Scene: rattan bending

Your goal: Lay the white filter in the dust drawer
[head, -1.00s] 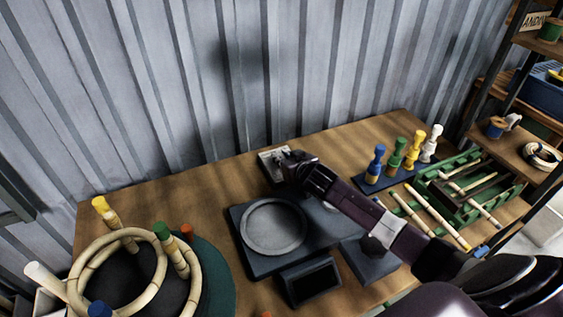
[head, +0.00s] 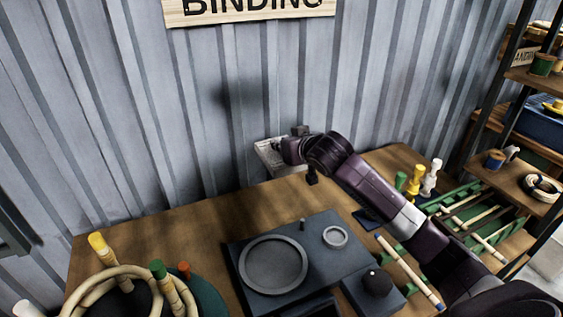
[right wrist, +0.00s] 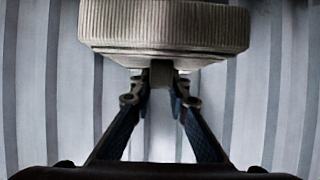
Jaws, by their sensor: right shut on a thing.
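My right gripper (head: 291,151) is shut on the white filter (head: 270,158) and holds it above the back edge of the table, in front of the corrugated wall. In the right wrist view the filter (right wrist: 165,25) is a pale, ribbed piece. The right fingers (right wrist: 161,75) close on a small tab below it. The dust drawer (head: 312,306) appears as a dark open box at the front of the dark grey machine (head: 318,262), largely cut off by the bottom of the head view. My left gripper is not in view.
The machine carries a large round disc (head: 273,264) and a small ring (head: 335,237). A block with a black knob (head: 376,283) stands to its right. Rattan hoops (head: 120,280) stand at left. Coloured pegs (head: 414,180) and a green rack (head: 470,218) are at right.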

